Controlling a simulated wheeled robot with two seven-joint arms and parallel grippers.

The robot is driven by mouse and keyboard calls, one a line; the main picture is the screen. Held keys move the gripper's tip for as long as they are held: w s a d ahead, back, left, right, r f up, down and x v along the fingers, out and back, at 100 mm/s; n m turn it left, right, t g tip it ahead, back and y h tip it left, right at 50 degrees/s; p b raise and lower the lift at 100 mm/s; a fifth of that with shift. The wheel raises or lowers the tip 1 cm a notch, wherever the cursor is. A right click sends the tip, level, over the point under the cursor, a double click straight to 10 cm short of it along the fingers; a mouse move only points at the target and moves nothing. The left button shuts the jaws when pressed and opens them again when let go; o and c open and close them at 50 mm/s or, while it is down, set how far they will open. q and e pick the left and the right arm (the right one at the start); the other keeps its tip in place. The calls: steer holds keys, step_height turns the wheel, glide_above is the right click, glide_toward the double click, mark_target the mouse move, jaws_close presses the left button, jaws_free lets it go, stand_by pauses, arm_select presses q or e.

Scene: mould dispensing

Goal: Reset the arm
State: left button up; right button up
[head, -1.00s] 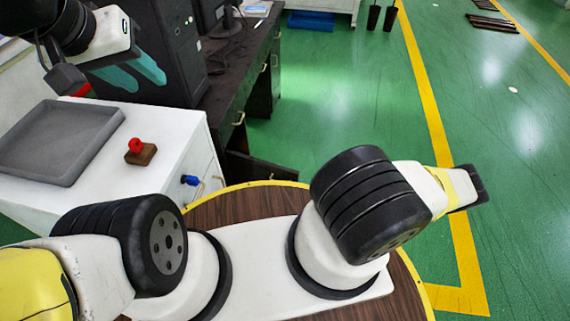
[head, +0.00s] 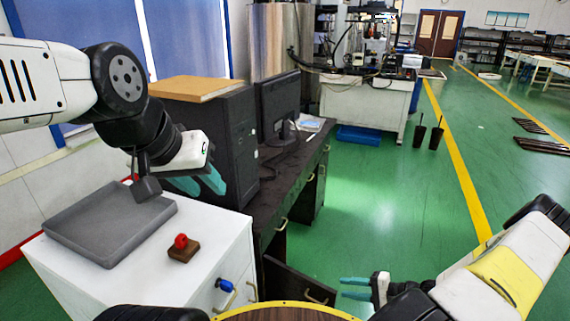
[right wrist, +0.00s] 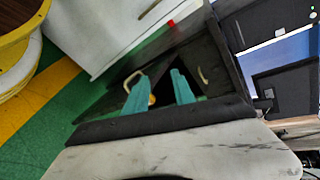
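My left gripper (head: 204,181) is at the end of the left arm, in the head view. Its two teal fingers are apart with nothing seen between them, in front of the black computer tower and beyond the grey tray. My right gripper (head: 354,289) is low at the centre right of the head view, above the green floor and to the right of the dark desk's open lower drawer. Its teal fingers are apart and empty. In the right wrist view the right gripper (right wrist: 158,90) shows its fingers spread, with the dark open drawer (right wrist: 180,60) behind them.
A grey tray (head: 110,255) and a red-knobbed wooden block (head: 183,248) sit on a white cabinet (head: 225,258). Behind are the black tower (head: 222,140), a monitor (head: 279,100) and the dark desk (head: 285,195). Green floor (head: 400,215) is clear at the centre right.

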step_height(320, 180, up, 28)
steer(key=a+f+n+g+h, duration=0.1)
steer(key=a+n+g+h, duration=0.2)
steer(key=n+g+h, duration=0.4)
steer(key=s+a+r+n+t+h, duration=0.1)
steer(key=s+a+r+t, duration=0.1)
steer(key=s+r, duration=0.5)
steer(key=s+a+r+n+t+h, duration=0.1)
steer(key=s+r+t, duration=0.3)
steer(key=r, duration=1.1)
steer(key=s+n, duration=0.1)
steer(key=s, duration=0.1)
steer(key=shift+s+a+t+h, duration=0.35)
steer(key=shift+a+t+h, duration=0.05)
steer(key=shift+s, duration=0.15)
